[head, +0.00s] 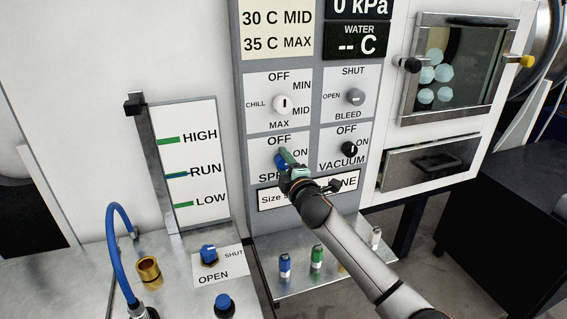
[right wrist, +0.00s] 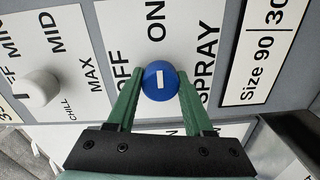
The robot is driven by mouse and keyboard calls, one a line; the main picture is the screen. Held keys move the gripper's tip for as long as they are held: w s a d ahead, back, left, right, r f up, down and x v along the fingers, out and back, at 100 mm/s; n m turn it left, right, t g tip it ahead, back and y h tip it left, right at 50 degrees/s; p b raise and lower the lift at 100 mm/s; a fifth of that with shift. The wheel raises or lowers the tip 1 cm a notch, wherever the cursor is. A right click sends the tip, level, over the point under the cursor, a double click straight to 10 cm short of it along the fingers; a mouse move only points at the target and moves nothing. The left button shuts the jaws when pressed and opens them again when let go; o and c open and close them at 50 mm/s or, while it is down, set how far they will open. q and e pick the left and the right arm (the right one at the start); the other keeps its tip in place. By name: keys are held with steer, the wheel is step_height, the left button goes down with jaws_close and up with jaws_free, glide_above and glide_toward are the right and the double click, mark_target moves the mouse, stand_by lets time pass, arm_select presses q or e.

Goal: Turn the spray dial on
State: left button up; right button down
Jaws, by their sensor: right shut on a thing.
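The spray dial (right wrist: 160,78) is a round blue knob with a white mark. In the right wrist view its mark runs up and down, in line with the word ON rather than toward OFF at its left. In the head view the dial (head: 280,161) is partly hidden by my right gripper (head: 286,158). My right gripper (right wrist: 158,88) has green fingers, one on each side of the dial, shut on it. The SPRAY label is partly covered by the gripper in the head view. My left gripper is not in view.
Below, a metal shelf (head: 270,292) holds small coloured pegs. A blue hose (head: 113,232) arches at the left.

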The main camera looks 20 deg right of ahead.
stand_by(0.5)
steer(key=shift+c, duration=1.4)
jaws_free()
steer(key=shift+s, duration=0.1)
steer(key=s, duration=1.2)
steer(key=shift+s+d+r, duration=0.15)
steer(key=shift+s+d, duration=0.05)
steer(key=shift+d, duration=0.05)
steer(key=s+a+f+m+g+y, duration=0.15)
steer(key=s+f+m, duration=0.3)
steer(key=f, duration=0.75)
steer(key=s+a+f+m+g, duration=0.1)
steer(key=s+f+m+g, duration=0.2)
steer(key=s+f, duration=0.8)
steer(key=s+a+f+m+g, duration=0.1)
steer(key=s+f+m+g, duration=0.2)
steer(key=s+f+m, duration=0.4)
steer(key=s+f, duration=0.3)
steer(key=s, duration=0.5)
steer(key=shift+s+a+f+g, duration=0.15)
steer(key=shift+a+f+g, duration=0.2)
steer(key=shift+a+f, duration=0.05)
